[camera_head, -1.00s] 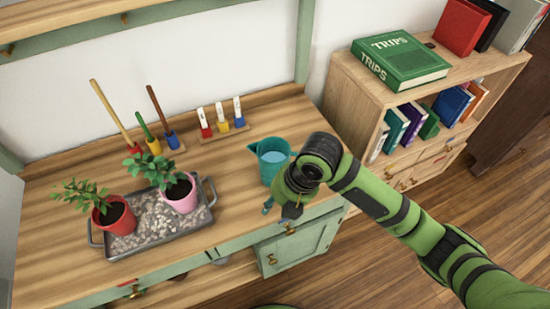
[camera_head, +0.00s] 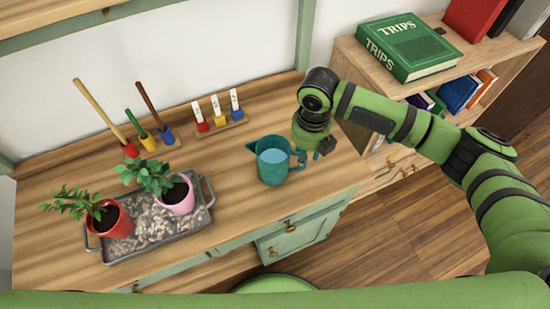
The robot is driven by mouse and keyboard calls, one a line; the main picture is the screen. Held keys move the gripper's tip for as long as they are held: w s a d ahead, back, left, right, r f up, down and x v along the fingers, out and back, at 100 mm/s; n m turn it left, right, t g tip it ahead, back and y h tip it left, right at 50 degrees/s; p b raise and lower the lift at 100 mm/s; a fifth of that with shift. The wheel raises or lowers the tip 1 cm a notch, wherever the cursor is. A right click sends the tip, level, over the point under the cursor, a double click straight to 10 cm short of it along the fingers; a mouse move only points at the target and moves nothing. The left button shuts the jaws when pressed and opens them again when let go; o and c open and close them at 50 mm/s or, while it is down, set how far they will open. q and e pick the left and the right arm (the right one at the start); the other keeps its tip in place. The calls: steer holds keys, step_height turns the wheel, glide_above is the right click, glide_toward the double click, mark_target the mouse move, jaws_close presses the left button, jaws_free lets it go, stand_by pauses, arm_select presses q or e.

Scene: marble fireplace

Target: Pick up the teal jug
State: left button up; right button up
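The teal jug (camera_head: 272,170) stands upright on the wooden worktop (camera_head: 232,215), right of the plant tray. Its spout points left, its handle (camera_head: 300,158) is on the right, and it looks light blue inside. My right gripper (camera_head: 314,151) hangs just right of the handle, pointing down, below the dark wrist joint. One dark fingertip stands out to the right, so the fingers look spread. The other finger is largely hidden near the handle, and whether it touches the handle is unclear. My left gripper is not in view.
A grey gravel tray (camera_head: 205,219) holds a red pot (camera_head: 118,224) and a pink pot (camera_head: 178,205) with plants. Coloured tools (camera_head: 148,140) and small labelled markers (camera_head: 218,112) stand behind. A bookshelf (camera_head: 350,62) with a green book (camera_head: 412,48) is at right.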

step_height(320, 180, down, 3)
steer(key=shift+w+d+r, duration=0.1)
steer(key=shift+r, duration=0.05)
steer(key=shift+w+f, duration=0.1)
steer(key=shift+f, duration=0.2)
steer(key=shift+c, duration=0.8)
jaws_close()
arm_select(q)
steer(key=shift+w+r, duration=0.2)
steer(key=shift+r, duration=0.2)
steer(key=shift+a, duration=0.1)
arm_select(e)
steer(key=shift+r, duration=0.15)
